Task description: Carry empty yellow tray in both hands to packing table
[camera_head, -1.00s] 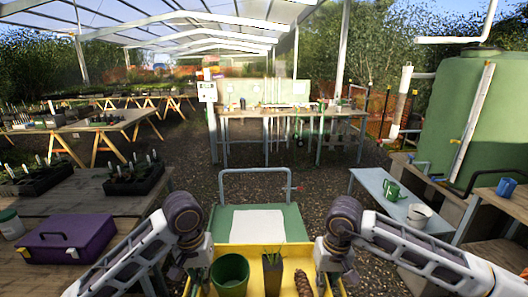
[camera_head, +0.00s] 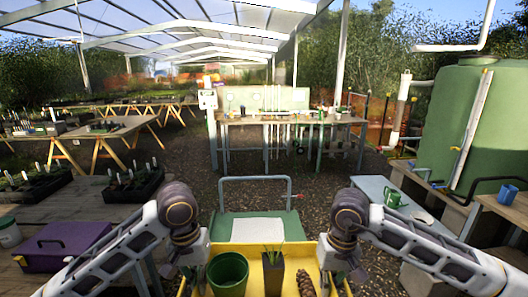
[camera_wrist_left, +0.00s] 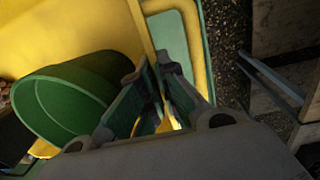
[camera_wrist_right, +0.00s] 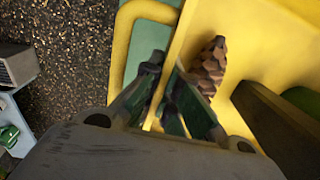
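The yellow tray (camera_head: 300,252) is in front of me at the bottom of the head view. It is not empty: it holds a round green pot (camera_head: 228,273), a dark square pot with a plant (camera_head: 272,272) and a pine cone (camera_head: 305,284). My left gripper (camera_head: 195,281) is at its left side and my right gripper (camera_head: 338,277) at its right side. In the left wrist view the fingers (camera_wrist_left: 152,88) close around the yellow wall; in the right wrist view (camera_wrist_right: 166,84) they do likewise. Its underside is hidden.
A green-topped cart (camera_head: 219,230) with a grey handle is just beyond the tray. A long bench (camera_head: 290,119) stands at the back across open gravel. Wooden tables (camera_head: 100,137) are left; a blue-grey bench (camera_head: 380,185) with a green watering can (camera_head: 394,197) is right.

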